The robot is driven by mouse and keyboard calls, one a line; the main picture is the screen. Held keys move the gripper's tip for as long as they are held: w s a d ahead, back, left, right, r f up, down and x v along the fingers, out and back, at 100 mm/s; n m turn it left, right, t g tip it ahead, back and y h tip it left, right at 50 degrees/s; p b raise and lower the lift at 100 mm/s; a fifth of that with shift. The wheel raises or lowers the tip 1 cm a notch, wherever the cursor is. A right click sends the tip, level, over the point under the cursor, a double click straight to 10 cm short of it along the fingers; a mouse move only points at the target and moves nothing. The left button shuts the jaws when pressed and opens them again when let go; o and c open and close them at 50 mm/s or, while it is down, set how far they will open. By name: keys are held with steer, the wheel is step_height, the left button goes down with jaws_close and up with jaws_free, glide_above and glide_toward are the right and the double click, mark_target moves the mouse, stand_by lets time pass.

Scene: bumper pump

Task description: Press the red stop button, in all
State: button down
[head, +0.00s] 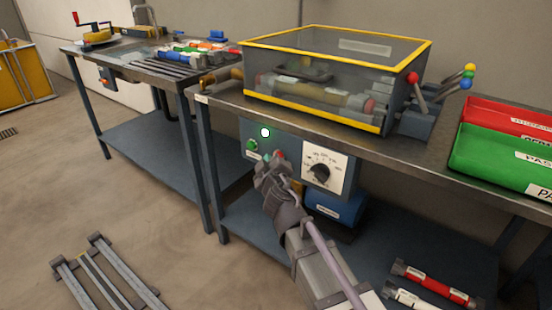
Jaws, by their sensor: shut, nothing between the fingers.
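A blue-grey control panel (285,141) hangs under the front edge of the right bench. On it are a lit pale-green lamp (265,132), a green button (252,145) and a black dial (321,173) on a white scale plate. The red stop button (279,154) shows as a small red patch at the tip of my gripper, partly hidden by it. My gripper (268,163) is shut and empty, right in front of the panel. I cannot tell whether it touches the button.
A clear case with yellow edges (270,41) stands on the bench, beside levers with coloured knobs (466,76). Red (500,114) and green (490,152) trays stand at right. Red and white tubes (437,288) lie on the lower shelf.

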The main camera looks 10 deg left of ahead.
steer(key=shift+w+d, duration=0.15)
steer(key=shift+w, duration=0.3)
stand_by(0.6)
steer(key=shift+s, duration=0.1)
steer(key=shift+s+a, duration=0.3)
steer(key=shift+s, duration=0.45)
steer(key=s, duration=0.1)
steer(key=s+a, duration=0.1)
steer(key=s, duration=0.1)
steer(key=s+a, duration=0.1)
steer(key=shift+s, duration=0.3)
stand_by(0.5)
